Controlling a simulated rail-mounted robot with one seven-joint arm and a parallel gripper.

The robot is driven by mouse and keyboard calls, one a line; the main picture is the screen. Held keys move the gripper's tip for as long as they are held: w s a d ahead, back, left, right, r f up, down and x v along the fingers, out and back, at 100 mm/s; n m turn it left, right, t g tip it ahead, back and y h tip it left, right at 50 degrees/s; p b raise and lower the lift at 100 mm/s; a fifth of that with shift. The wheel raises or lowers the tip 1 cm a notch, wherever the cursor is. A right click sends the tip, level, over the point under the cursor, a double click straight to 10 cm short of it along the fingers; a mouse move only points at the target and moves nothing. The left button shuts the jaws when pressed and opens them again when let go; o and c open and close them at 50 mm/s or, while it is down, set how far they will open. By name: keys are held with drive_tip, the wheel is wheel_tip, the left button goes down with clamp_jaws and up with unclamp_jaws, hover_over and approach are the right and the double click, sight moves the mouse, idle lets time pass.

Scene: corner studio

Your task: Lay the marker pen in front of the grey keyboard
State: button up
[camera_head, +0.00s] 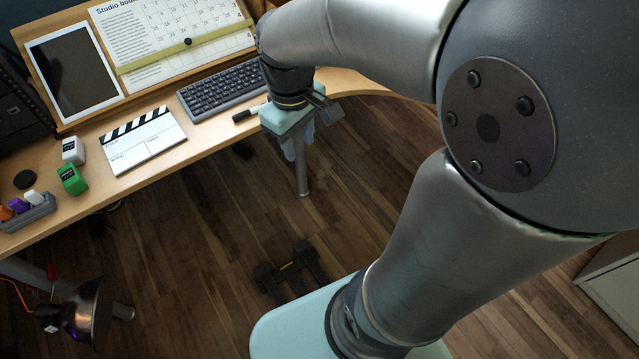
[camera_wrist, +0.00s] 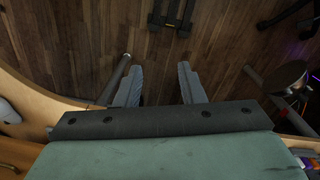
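The grey keyboard (camera_head: 222,91) lies on the desk below the planning board. The marker pen (camera_head: 243,115), with a black cap and pale body, lies flat on the desk just in front of the keyboard's right part, roughly along its front edge. Its right end is hidden behind my gripper (camera_head: 298,148). My gripper points down beyond the desk's front edge, right of the pen. In the wrist view, the two fingers of my gripper (camera_wrist: 160,88) stand apart with only floor between them. The pen and keyboard are not recognisable there.
A clapperboard (camera_head: 143,140) lies left of the keyboard, near a green block (camera_head: 72,180), a white block (camera_head: 73,150) and a marker tray (camera_head: 32,211). A tablet (camera_head: 73,70) leans at the back. A lamp (camera_head: 85,311) stands below the desk. The desk strip before the keyboard is narrow.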

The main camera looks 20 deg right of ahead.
drive_tip(key=s+f+m, duration=0.3)
drive_tip(key=s+m, duration=0.2)
drive_tip(key=s, duration=0.4)
drive_tip(key=shift+s+f, duration=0.2)
drive_tip(key=shift+f, duration=0.1)
drive_tip(key=shift+c, duration=0.4)
